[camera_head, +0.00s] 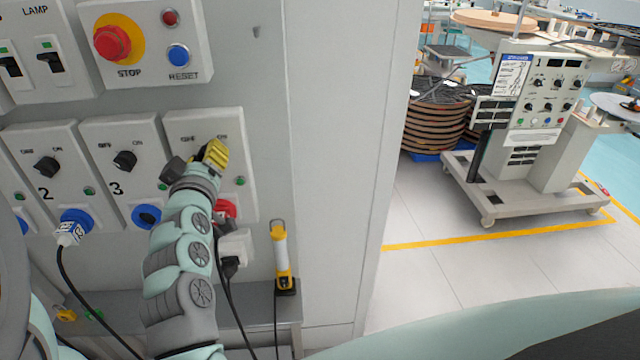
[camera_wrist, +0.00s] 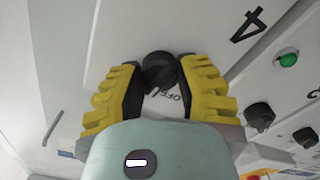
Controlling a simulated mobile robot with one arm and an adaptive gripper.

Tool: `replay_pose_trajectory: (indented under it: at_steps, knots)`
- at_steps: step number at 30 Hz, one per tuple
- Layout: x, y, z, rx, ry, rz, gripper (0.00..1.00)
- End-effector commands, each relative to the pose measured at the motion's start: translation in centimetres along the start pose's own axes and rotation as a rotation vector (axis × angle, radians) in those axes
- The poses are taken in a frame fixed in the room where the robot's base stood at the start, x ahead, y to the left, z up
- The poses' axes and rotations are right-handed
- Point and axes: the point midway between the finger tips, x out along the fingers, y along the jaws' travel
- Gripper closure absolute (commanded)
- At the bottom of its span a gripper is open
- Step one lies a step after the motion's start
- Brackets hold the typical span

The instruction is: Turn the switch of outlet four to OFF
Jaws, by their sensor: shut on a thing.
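The outlet four panel (camera_head: 232,128) is the rightmost in its row in the head view. My gripper (camera_head: 212,155) is up against its upper part and hides the knob there. In the wrist view, the black switch knob (camera_wrist: 158,66) sits between the yellow-and-black fingers of my gripper (camera_wrist: 160,78), which is shut on it. An "OFF" label shows just below the knob. The printed "4" (camera_wrist: 248,25) and a green lamp (camera_wrist: 288,60) are to its right. The knob's exact pointing direction is hard to tell.
Outlet three's knob (camera_head: 124,161) and outlet two's knob (camera_head: 46,167) are to the left. A red emergency stop (camera_head: 111,42) and blue reset button (camera_head: 179,55) are above. A yellow lamp (camera_head: 281,260) stands below right. Cables hang below the sockets.

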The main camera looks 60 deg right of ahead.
Motion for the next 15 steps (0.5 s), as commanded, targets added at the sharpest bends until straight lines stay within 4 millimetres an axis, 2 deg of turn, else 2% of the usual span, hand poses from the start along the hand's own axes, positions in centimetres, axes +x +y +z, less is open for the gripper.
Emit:
replay_pose_trajectory:
  at_steps: [15]
  knots:
    - [0.00, -0.26, -0.01, -0.493, 0.003, -0.003, 1.00]
